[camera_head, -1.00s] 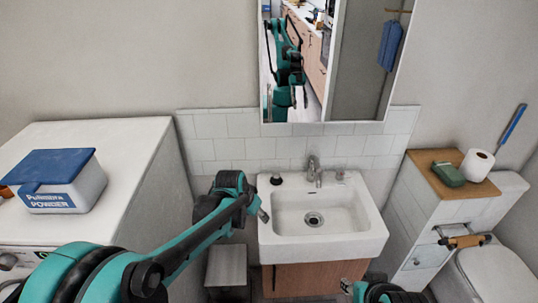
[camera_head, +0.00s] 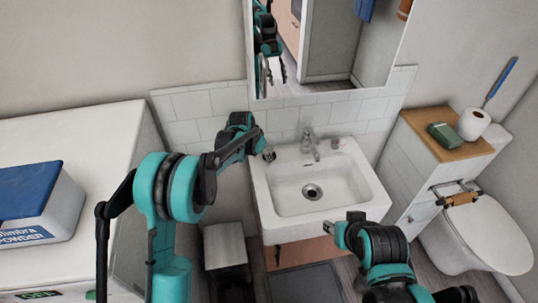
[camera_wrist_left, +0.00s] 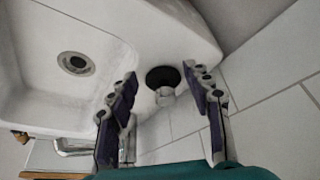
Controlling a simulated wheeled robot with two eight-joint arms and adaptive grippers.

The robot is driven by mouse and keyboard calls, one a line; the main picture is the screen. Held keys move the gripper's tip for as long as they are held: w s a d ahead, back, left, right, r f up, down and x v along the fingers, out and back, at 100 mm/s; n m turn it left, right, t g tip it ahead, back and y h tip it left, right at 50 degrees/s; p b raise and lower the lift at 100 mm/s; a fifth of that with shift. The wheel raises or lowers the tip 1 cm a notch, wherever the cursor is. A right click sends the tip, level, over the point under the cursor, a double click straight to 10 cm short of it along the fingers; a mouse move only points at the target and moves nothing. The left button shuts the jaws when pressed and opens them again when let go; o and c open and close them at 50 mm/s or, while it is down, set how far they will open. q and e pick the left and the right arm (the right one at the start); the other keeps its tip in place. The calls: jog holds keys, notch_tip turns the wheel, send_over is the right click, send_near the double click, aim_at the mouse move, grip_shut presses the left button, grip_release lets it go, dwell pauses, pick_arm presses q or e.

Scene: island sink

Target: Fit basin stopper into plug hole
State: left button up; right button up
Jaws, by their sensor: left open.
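The basin stopper is a black disc (camera_wrist_left: 162,75) with a pale knob. It lies on the basin's rim at the back left corner, near the tap. In the head view my left gripper (camera_head: 262,150) is over that corner and largely covers the stopper. In the left wrist view my left gripper (camera_wrist_left: 160,92) is open, its two fingers apart with the stopper showing between them; contact is not visible. The plug hole (camera_head: 312,191) is a metal ring with a dark centre in the basin floor, uncovered; it also shows in the left wrist view (camera_wrist_left: 76,63). My right gripper (camera_head: 342,232) is by the basin's front right edge.
The white basin (camera_head: 345,203) has a tap (camera_head: 310,143) at its back edge. A tiled wall and mirror (camera_head: 330,40) are close behind. A white washing machine (camera_head: 90,130) with a powder box (camera_head: 38,203) stands left, a toilet (camera_head: 475,235) right.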

aim_at(269, 148)
pick_arm(q)
jog(key=shift+w+d, duration=0.3)
jog(key=shift+w, duration=0.05)
jog(key=w+d, duration=0.1)
jog(key=w+d+b, duration=0.1)
jog(key=w, duration=0.1)
jog(key=shift+w+d, duration=0.2)
jog(key=shift+w+d+f+b, duration=0.15)
jog(key=shift+f+b, duration=0.2)
jog(key=shift+f, duration=0.2)
jog(key=shift+r, duration=0.1)
grip_shut()
